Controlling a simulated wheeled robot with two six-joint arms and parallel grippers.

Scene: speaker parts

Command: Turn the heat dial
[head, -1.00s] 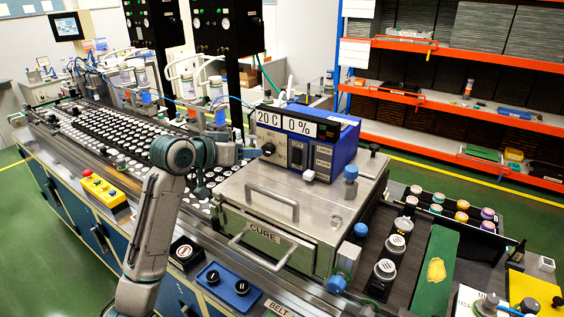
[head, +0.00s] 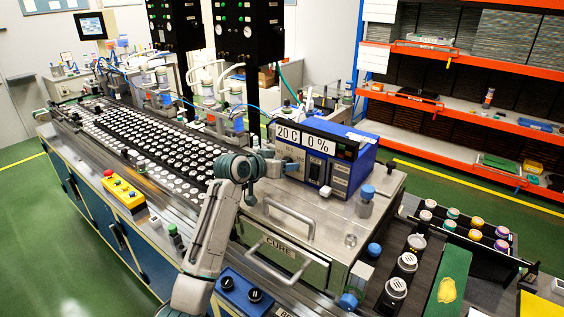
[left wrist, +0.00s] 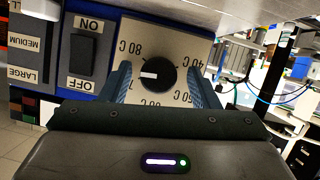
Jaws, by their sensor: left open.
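The heat dial (left wrist: 158,75) is a round black knob with a white mark, on a beige plate with temperature numbers. In the left wrist view its mark points left. My left gripper (left wrist: 159,70) is open, with one blue finger on each side of the dial; I cannot tell whether they touch it. In the head view my left gripper (head: 288,164) is at the front of the blue control box (head: 362,165) and hides the dial. The display (head: 303,139) reads 20 C and 0%. My right gripper is not in view.
Beside the dial is a black ON/OFF switch (left wrist: 84,53). The steel CURE oven (head: 320,240) with its handles is under the box. A conveyor of white parts (head: 150,145) runs to the left. Jars (head: 452,213) stand at the right.

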